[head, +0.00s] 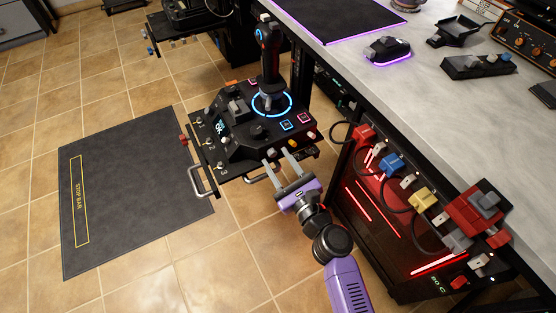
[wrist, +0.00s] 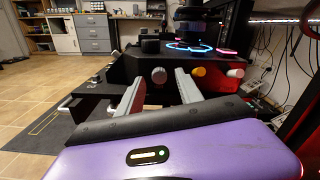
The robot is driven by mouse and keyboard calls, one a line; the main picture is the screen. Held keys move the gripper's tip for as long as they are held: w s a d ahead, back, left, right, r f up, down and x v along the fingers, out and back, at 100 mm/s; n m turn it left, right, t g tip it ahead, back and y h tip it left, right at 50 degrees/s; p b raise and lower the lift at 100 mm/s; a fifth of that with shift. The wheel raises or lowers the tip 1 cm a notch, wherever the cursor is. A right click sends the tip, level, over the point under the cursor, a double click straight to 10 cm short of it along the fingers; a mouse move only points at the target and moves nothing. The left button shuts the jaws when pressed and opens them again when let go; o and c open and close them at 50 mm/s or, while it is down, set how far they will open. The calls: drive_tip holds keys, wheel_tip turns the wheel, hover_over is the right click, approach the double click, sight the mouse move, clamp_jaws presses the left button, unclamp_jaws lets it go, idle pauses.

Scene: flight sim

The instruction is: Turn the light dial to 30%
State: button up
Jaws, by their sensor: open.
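A black control box (head: 236,125) with a joystick (head: 268,60) stands beside the desk. My purple gripper (head: 279,160) is open and empty, pointing at this face.
A metal handle (head: 202,182) juts out at the box's left. To the right, a red-lit panel (head: 370,205) with colored plugs and cables stands under the grey desk (head: 440,110). A dark mat (head: 130,190) lies on the tiled floor, which is open at the left.

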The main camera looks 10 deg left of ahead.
drive_tip(key=shift+w+a, duration=0.2)
clamp_jaws()
